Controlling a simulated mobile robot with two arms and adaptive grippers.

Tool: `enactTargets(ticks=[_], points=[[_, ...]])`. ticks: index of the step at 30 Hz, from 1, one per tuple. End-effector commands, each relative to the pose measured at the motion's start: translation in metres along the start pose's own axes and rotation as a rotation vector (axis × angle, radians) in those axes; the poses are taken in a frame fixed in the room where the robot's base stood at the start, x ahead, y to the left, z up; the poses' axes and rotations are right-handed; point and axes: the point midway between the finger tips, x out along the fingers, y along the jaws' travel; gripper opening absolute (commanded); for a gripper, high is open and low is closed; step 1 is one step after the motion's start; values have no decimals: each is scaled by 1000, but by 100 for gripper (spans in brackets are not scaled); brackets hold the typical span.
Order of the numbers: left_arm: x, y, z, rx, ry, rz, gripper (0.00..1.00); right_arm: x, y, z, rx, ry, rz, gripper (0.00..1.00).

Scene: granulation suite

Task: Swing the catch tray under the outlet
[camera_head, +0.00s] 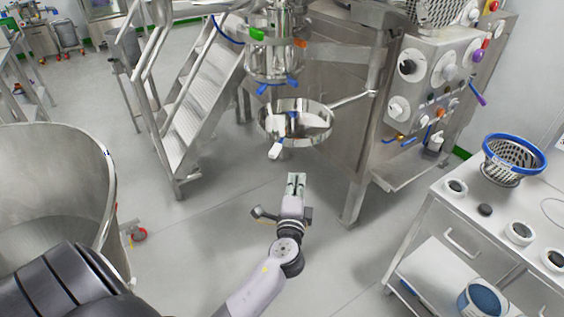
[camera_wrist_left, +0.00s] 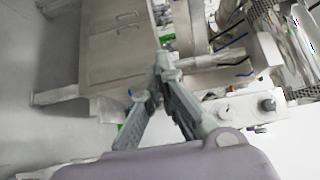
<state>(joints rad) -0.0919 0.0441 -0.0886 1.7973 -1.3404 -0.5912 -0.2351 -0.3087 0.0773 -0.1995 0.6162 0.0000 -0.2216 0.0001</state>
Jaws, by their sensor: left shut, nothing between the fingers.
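The catch tray (camera_head: 312,131) is a round, shallow, shiny metal pan on a thin swing arm (camera_head: 350,99) from the machine frame. A white-tipped handle (camera_head: 275,150) sticks out at its front left. The outlet (camera_head: 272,68) is a steel vessel end with blue levers, above the tray and a little left of it in the picture. I cannot tell how well they line up in depth. My left gripper (camera_head: 296,178) is shut and empty, apart from the tray and below it in the picture. Its fingers meet in the left wrist view (camera_wrist_left: 163,66). My right gripper is not in view.
A steel machine with a control panel (camera_head: 440,80) stands right of the tray. Metal stairs (camera_head: 195,125) stand left. A large steel bin (camera_head: 60,165) is at the left edge. A bench (camera_head: 460,215) with a blue-rimmed basket (camera_head: 513,155) is at right. Floor around my gripper is clear.

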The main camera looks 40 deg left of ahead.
Motion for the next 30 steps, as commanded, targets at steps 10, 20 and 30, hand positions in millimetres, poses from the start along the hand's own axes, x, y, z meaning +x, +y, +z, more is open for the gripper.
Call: enactTargets(ticks=[10,20,30], points=[[56,-3,16,3,0,2,0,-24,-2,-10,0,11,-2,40],[61,0,38,0,1,2,0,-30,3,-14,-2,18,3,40],[62,1,39,0,3,2,0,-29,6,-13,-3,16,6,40]])
